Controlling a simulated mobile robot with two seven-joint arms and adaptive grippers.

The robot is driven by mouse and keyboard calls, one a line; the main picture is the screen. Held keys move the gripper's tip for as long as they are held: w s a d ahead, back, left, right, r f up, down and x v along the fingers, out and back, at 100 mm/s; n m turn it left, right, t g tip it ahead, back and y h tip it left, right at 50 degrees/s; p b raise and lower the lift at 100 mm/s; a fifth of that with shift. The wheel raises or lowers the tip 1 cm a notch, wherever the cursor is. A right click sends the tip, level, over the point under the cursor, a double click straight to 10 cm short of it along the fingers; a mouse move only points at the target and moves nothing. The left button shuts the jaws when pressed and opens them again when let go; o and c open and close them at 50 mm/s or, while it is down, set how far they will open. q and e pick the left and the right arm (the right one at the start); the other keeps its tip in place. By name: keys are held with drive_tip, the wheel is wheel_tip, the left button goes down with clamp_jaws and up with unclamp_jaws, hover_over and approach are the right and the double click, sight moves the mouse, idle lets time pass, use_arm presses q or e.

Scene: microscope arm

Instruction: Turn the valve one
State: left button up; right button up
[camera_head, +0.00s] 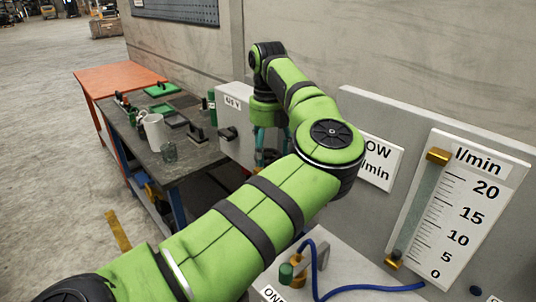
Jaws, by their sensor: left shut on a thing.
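Valve one is likely the brass fitting with a green knob (286,272) at the lower middle, by a partly cut-off label (271,293) reading "ON". My green left arm crosses the picture from the lower left, bends, and hangs down at its far end. My left gripper (271,148) is there, in front of the grey box and well behind the green knob. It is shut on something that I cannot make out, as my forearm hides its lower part. My right gripper is not in view.
A flow gauge panel (462,205) marked l/min stands at the right. A blue hose (372,288) runs from the fitting. A grey box (235,104) marked 415 V stands behind my arm. A workbench (150,160) with a white mug (154,131) is at the left.

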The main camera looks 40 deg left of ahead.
sight(268, 154)
use_arm(q)
drive_tip(key=shift+n, duration=1.2)
drive_tip(key=o, duration=1.1)
drive_tip(key=shift+f, duration=0.1)
drive_tip(key=shift+o, duration=0.2)
wheel_tip(268, 154, up, 12)
